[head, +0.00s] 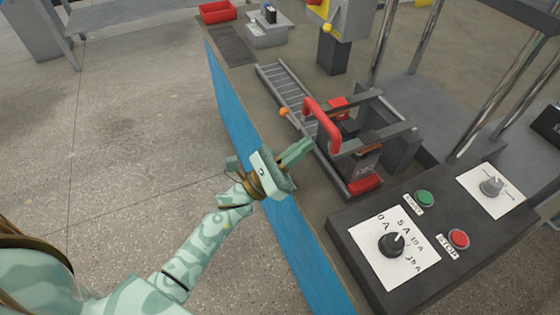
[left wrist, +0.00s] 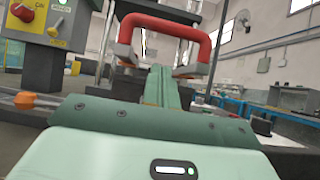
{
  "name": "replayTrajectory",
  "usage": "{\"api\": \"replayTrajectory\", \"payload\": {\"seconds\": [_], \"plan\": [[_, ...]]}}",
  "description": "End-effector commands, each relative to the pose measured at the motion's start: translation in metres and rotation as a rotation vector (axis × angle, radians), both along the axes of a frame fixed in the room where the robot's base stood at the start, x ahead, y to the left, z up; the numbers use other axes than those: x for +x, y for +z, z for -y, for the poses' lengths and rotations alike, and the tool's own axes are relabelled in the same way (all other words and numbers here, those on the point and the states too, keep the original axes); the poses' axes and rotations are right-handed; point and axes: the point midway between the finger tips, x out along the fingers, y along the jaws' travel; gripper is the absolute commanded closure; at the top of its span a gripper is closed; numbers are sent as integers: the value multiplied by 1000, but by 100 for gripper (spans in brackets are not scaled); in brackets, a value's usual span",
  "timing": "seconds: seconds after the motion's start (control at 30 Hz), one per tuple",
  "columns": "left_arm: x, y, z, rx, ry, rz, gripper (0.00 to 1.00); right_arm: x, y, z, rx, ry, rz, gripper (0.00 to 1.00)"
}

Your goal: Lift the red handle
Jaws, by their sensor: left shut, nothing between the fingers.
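The red handle (head: 317,117) is a U-shaped bar on the grey frame of the battery fixture (head: 360,150). In the left wrist view the red handle (left wrist: 165,27) spans above and beyond my gripper fingers. My left gripper (head: 308,147) is shut and empty. In the head view its tips lie just to the near left of the handle, and I cannot tell whether they touch it. In the left wrist view the closed left fingers (left wrist: 163,88) point toward the gap under the handle bar. My right gripper is not in view.
A control box with a black dial (head: 391,245), a green button (head: 425,198) and a red button (head: 459,239) stands at the right front. A roller rail (head: 283,85) runs behind the fixture. A red bin (head: 217,12) sits at the far end. Open floor lies left.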

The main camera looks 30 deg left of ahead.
Motion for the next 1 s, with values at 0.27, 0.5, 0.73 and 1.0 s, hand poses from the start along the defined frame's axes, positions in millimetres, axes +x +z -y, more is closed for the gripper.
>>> {"api": "replayTrajectory", "payload": {"seconds": [0.27,0.5,0.73,1.0], "plan": [[8,37,6,-1,-1,1,100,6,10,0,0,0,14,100],[9,41,7,-1,-2,-3,100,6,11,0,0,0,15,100],[9,41,7,0,-1,-3,100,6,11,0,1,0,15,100],[9,60,7,32,0,-35,100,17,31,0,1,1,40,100]]}}
